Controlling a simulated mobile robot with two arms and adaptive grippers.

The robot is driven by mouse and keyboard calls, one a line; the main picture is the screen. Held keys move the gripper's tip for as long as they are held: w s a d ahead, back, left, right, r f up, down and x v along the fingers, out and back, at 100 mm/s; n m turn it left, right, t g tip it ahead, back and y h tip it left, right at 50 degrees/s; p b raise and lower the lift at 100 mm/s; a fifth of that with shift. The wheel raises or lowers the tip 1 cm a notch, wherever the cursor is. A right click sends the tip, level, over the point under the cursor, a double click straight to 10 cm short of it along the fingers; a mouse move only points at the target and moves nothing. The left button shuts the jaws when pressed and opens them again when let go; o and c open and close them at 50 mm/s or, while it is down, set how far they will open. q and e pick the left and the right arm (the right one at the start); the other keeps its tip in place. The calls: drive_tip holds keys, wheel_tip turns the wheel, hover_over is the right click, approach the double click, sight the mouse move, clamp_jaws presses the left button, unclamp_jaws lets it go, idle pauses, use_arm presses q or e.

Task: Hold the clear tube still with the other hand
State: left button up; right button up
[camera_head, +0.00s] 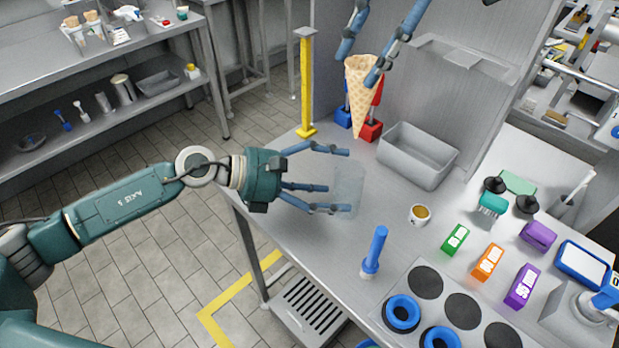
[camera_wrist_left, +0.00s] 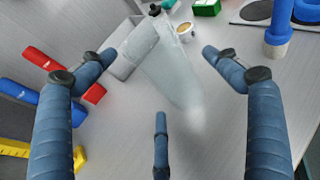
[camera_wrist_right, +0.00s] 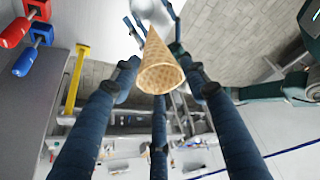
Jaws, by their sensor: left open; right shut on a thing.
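The clear tube (camera_head: 350,186) stands on the steel table, faint and see-through. It also shows in the left wrist view (camera_wrist_left: 168,68), beyond and between the spread fingers. My left gripper (camera_head: 331,180) is open, with its blue fingertips at the tube's left side; I cannot tell whether they touch it. My right gripper (camera_head: 362,60) is shut on a waffle cone (camera_head: 360,104), which points down, wide end up, above the back of the table. The cone's open end also shows in the right wrist view (camera_wrist_right: 161,78).
A grey metal bin (camera_head: 418,156) stands behind the tube. A yellow post (camera_head: 306,85) and red and blue holders (camera_head: 371,131) are at the back left. A cup (camera_head: 420,214) and a blue-handled tool (camera_head: 375,250) stand to the right and front.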

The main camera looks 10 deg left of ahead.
use_arm(q)
drive_tip(key=shift+x, duration=1.65)
drive_tip(key=c, duration=1.6)
drive_tip(key=o, duration=1.3)
drive_tip(key=shift+s+a+n+t+y, duration=0.15)
drive_tip(key=shift+n+t+y, duration=0.45)
drive_tip(key=shift+n+t, duration=0.3)
